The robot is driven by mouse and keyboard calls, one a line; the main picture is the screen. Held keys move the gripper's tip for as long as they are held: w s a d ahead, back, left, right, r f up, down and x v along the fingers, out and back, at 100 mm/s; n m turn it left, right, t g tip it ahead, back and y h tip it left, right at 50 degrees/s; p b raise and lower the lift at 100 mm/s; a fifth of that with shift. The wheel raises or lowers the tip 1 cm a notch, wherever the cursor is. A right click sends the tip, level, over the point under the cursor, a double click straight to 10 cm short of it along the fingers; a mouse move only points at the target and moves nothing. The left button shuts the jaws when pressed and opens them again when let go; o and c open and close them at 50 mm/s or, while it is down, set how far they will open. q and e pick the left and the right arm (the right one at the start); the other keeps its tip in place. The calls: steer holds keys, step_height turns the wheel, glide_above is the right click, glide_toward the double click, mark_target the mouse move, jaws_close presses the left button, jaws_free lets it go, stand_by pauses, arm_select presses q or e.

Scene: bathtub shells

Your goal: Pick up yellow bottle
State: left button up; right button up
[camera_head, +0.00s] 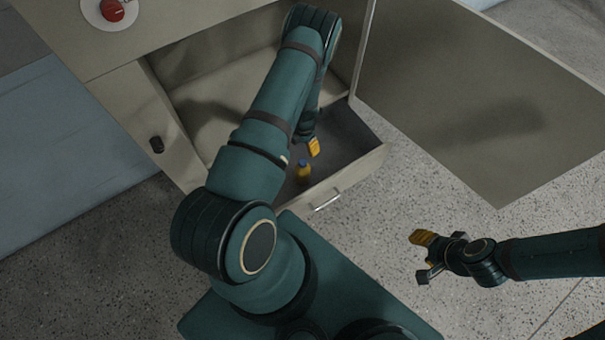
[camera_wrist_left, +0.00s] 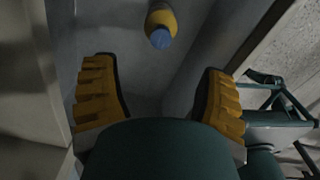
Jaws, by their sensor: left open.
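The yellow bottle (camera_head: 304,173) with a blue cap stands inside an open drawer (camera_head: 365,163) in the head view. In the left wrist view the bottle (camera_wrist_left: 161,24) shows at the top, beyond and between the two fingertips. My left gripper (camera_head: 312,148) is over the drawer, just above and beside the bottle, open and empty; its yellow pads (camera_wrist_left: 157,95) are spread wide in the wrist view. My left arm hides part of the drawer. My right gripper (camera_head: 422,257) is over the floor at the right, well away from the bottle, with its fingers apart.
The drawer's front wall with a metal handle (camera_head: 326,200) stands close to the bottle. A cabinet door (camera_head: 480,100) is open at the right. A red object (camera_head: 112,10) on a white plate rests on the counter. Speckled floor (camera_head: 440,200) is clear.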

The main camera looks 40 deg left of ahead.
mark_target(303, 162)
arm_select(q)
step_height(303, 162, down, 8)
steer(key=shift+f+b, duration=0.25)
steer(key=shift+b, duration=0.55)
steer(key=f, duration=0.2)
steer(key=s+f+b, duration=0.1)
steer(key=f, duration=0.1)
steer(key=shift+d+f, duration=0.15)
steer(key=shift+f, duration=0.5)
jaws_close()
